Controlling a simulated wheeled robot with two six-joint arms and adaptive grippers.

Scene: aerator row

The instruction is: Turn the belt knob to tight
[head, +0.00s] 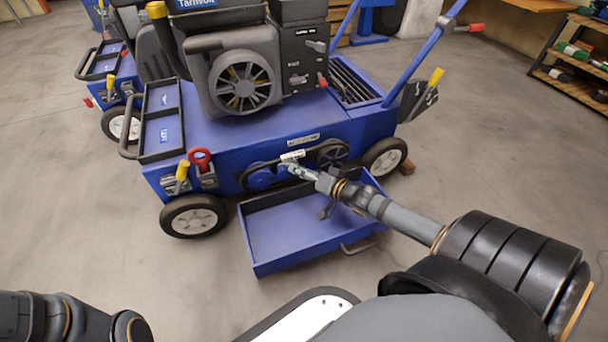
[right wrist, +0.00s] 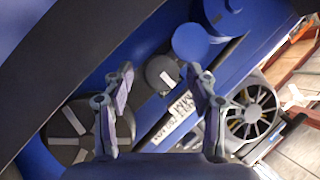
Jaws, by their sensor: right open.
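The belt knob (right wrist: 160,73) is a small round dark grey disc with a white mark, seen in the right wrist view on the blue machine's side. My right gripper (right wrist: 161,76) is open, with one finger on each side of the knob in that view; I cannot tell whether they touch it. In the head view, my right gripper (head: 298,170) is at the belt area between two pulleys and hides the knob. A white printed label (right wrist: 180,108) is beside the knob. My left arm shows at the lower left of the head view, without its gripper.
A blue pulley (head: 262,178) and dark pulley (head: 333,155) flank the gripper. Red (head: 200,160) and yellow (head: 182,171) handles stand left.

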